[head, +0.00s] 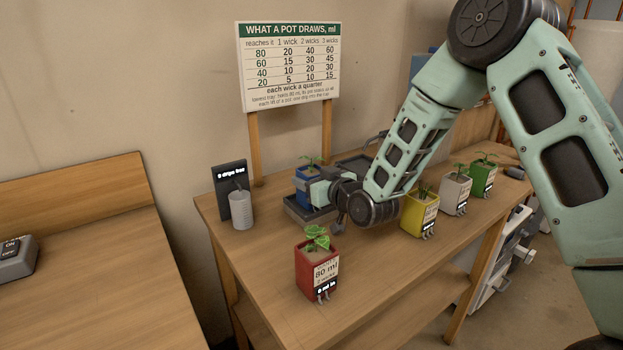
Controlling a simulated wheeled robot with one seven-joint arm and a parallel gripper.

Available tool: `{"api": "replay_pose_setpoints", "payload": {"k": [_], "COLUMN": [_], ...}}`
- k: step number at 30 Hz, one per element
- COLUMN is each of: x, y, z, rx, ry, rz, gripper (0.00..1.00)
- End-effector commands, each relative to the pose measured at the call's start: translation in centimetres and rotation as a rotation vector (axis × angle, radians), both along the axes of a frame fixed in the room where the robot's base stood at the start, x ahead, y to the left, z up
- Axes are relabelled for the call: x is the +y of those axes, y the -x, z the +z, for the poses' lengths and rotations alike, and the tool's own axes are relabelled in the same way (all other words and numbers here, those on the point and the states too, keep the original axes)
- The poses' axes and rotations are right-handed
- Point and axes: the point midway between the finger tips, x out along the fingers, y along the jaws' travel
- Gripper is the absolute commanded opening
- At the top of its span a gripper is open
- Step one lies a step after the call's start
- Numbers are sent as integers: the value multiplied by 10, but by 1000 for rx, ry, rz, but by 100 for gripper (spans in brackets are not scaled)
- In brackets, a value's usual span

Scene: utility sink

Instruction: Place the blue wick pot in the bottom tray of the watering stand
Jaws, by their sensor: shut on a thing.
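The blue wick pot (301,184) holds a small green plant and is at the left part of the table. My gripper (318,188) is shut on it from the right and hides part of it. A dark grey tray (297,215) of the watering stand lies low, directly beneath the blue pot. I cannot tell whether the pot touches this tray's floor. Another dark tray (352,163) of the stand is higher and farther right, partly behind my arm.
A red pot (309,269) stands at the table's front. Yellow (413,216), white (450,195) and green (479,180) pots stand to the right. A grey cup (241,210) and black panel (222,190) are left of the tray. A chart sign (290,65) rises behind.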

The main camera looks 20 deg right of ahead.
Motion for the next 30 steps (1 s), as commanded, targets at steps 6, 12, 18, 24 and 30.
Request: {"api": "replay_pose_setpoints", "payload": {"k": [6, 12, 18, 24, 30], "x": [0, 0, 0, -1, -12], "y": [0, 0, 0, 2, 36], "z": [0, -2, -2, 2, 5], "rx": [-2, -1, -1, 0, -1], "ry": [-1, 0, 0, 0, 1], "rz": [0, 0, 0, 0, 0], "gripper": [26, 76, 76, 76, 76]}}
